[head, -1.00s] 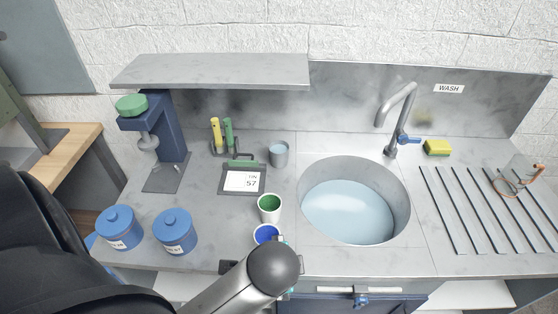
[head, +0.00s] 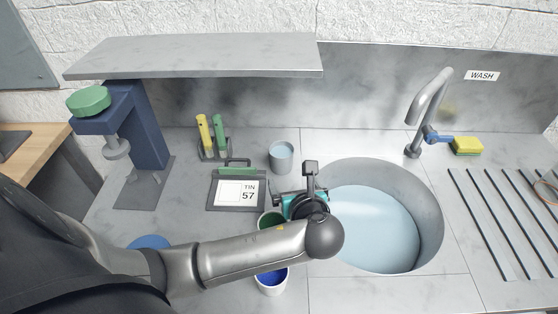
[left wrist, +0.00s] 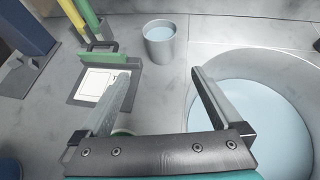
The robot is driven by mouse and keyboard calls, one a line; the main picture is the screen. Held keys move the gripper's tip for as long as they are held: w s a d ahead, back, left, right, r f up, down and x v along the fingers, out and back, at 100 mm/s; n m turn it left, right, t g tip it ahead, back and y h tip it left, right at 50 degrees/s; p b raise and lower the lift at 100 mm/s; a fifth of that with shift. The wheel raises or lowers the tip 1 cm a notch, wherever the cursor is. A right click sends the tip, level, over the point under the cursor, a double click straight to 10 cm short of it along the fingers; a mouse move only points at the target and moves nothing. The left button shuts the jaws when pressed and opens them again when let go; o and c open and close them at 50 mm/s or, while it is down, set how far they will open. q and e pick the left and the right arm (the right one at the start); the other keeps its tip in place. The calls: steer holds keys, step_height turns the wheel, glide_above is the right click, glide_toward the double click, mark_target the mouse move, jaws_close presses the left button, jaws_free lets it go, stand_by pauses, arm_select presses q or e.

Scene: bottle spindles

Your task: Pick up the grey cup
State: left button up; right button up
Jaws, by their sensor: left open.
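The grey cup (head: 281,157) stands upright on the worktop, left of the basin, with pale blue showing inside it. In the left wrist view the grey cup (left wrist: 160,45) is ahead of the fingertips, roughly centred between them. My left gripper (head: 296,182) is open and empty, on the near side of the cup and apart from it; its two spread fingers also show in the left wrist view (left wrist: 162,74). My right gripper is not in view.
A cup with green inside (head: 268,221) is partly hidden by my left arm, and a blue-inside cup (head: 272,283) stands nearer. The sign labelled 57 (head: 237,192) and yellow and green tubes (head: 211,135) are left of the grey cup. The basin (head: 430,215) is right; a shelf (head: 200,55) overhangs behind.

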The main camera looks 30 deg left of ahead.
mark_target(284, 165)
arm_select(q)
steer(key=b+x, duration=0.2)
steer(key=x, duration=0.7)
steer(key=shift+w+a+f+b, duration=0.15)
steer(key=shift+f+b, duration=0.15)
steer(key=shift+f, duration=0.05)
steer(key=shift+x, duration=0.8)
steer(key=b+x, duration=0.2)
steer(key=x, duration=0.2)
steer(key=shift+w, duration=0.3)
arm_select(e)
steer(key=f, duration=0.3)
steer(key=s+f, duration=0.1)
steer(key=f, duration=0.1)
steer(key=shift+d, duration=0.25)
arm_select(q)
steer(key=shift+c, duration=0.4)
steer(key=c, duration=1.2)
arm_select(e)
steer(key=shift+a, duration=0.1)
